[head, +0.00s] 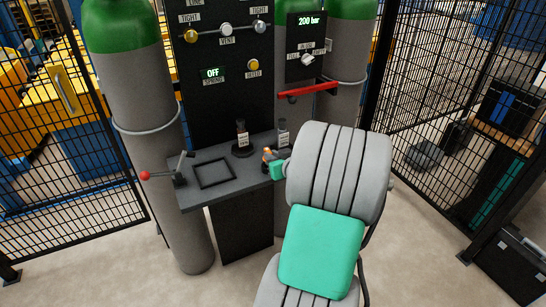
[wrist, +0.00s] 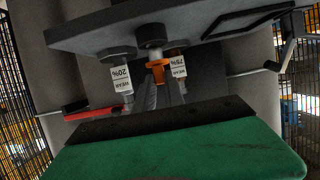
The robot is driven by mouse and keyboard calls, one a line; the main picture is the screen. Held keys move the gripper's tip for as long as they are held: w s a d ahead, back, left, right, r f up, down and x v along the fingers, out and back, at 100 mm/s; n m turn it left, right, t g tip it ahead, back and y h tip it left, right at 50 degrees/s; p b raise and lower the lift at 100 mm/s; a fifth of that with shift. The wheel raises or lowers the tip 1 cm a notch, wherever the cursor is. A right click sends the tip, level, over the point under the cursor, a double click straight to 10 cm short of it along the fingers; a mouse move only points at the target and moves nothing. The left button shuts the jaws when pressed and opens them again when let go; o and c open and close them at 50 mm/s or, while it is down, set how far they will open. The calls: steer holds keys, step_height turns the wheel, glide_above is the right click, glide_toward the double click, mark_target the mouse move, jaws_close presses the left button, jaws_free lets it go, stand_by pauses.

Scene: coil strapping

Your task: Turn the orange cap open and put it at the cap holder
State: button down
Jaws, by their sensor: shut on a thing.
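The orange cap (wrist: 158,68) shows in the wrist view between the tips of my gripper's (wrist: 160,82) two grey fingers, which are shut on it. A dark round fitting (wrist: 150,36) is just above the cap in that picture; I cannot tell whether the two touch. In the head view a small patch of the orange cap (head: 267,152) shows by the shelf's right edge. My arm hides most of my gripper there. I cannot tell which thing is the cap holder.
A grey shelf (head: 225,160) carries a black square frame (head: 213,173) and a lever with a red knob (head: 145,175). Two dark posts with white labels (head: 242,138) (head: 283,136) stand near its back. Green-topped gas cylinders (head: 140,90) flank the panel. A red handle (head: 308,89) juts out.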

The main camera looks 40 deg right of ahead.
steer(key=shift+f+b, duration=1.25)
steer(key=shift+b, duration=0.1)
steer(key=c, duration=1.3)
jaws_free()
steer(key=shift+c, duration=0.2)
steer(key=shift+s+r, duration=0.1)
